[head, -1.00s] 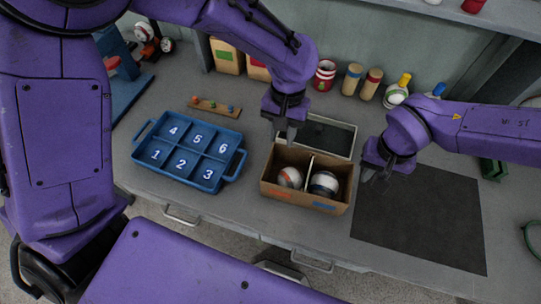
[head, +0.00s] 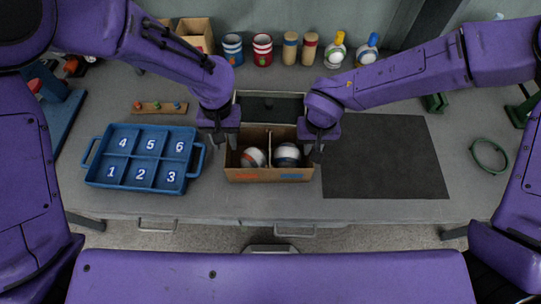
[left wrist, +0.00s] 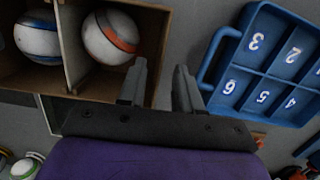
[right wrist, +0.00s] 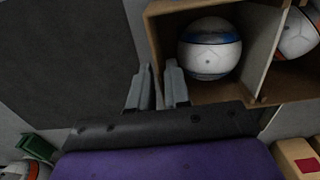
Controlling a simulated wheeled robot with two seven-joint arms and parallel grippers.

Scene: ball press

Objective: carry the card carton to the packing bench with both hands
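The brown card carton (head: 268,175) stands on the grey bench. A divider splits it, with an orange-striped white ball (head: 253,158) in the left compartment and a blue-striped white ball (head: 287,155) in the right. My left gripper (head: 224,140) is at the carton's left wall. In the left wrist view its fingers (left wrist: 160,80) are apart, one on each side of that wall. My right gripper (head: 317,142) is at the right wall. In the right wrist view its fingers (right wrist: 158,75) show a narrower gap, beside the wall's edge. The carton rests on the bench.
A blue numbered tray (head: 101,171) stands left of the carton. A dark mat (head: 385,155) lies clear on the right. Behind the carton is a shallow dark-bottomed tray (head: 270,105). Cans, cylinders and bottles line the back. A green ring (head: 490,156) lies far right.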

